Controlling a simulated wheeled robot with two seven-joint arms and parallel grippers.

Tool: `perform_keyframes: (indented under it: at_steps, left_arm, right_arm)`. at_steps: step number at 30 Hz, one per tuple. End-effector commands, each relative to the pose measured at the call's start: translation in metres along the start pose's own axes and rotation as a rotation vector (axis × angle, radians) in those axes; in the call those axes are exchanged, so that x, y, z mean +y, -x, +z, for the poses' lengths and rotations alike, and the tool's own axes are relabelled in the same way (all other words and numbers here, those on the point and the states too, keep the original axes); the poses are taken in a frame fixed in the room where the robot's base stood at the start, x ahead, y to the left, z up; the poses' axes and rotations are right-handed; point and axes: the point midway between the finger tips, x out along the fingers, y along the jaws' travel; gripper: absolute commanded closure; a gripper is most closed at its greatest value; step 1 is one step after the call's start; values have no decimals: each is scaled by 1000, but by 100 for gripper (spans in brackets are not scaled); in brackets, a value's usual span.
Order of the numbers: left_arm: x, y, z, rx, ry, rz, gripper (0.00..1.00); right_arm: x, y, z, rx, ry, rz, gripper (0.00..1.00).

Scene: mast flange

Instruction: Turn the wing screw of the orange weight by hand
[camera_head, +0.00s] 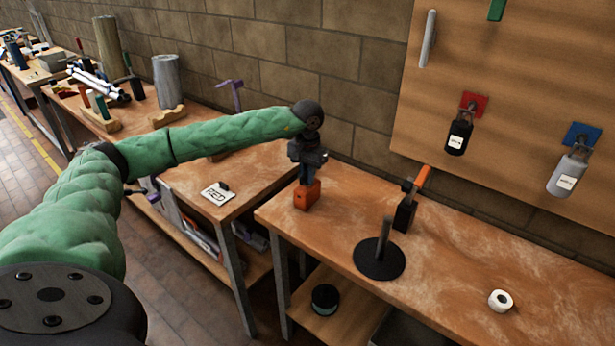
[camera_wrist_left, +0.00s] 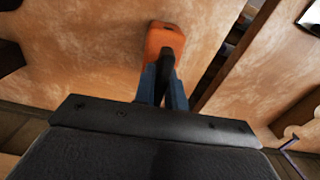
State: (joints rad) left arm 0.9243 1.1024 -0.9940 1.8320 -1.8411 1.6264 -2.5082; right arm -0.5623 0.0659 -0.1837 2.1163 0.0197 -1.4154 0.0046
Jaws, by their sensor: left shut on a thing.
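The orange weight (camera_head: 307,195) stands upright on the wooden bench, near its left end. It also shows in the left wrist view (camera_wrist_left: 165,40), just beyond the fingers. My left gripper (camera_head: 305,178) points down over the weight's top. It is shut, with its blue-grey fingers (camera_wrist_left: 162,85) around a dark upright part on top of the weight. The wing screw cannot be made out apart from this dark part, and the fingers hide much of it. My right gripper is not in view.
On the bench (camera_head: 460,255) stand a black disc with a post (camera_head: 380,258), a black block with an orange handle (camera_head: 405,210) and a white tape roll (camera_head: 500,300). A lower table with a card (camera_head: 217,193) stands left, across a gap.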

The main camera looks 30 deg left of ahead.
Motion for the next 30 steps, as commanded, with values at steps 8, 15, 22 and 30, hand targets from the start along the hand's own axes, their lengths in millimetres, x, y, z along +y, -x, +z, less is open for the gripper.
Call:
perform_keyframes:
  at_steps: [8,15,22,30]
  left_arm:
    - [0,0,0,0,-7,0,64]
    - [0,1,0,0,-7,0,64]
    - [0,16,0,0,-7,0,64]
    - [0,42,0,2,-6,0,64]
  right_arm:
    - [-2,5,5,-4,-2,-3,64]
    - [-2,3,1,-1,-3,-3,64]
    - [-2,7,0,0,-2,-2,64]
    - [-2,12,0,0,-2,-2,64]
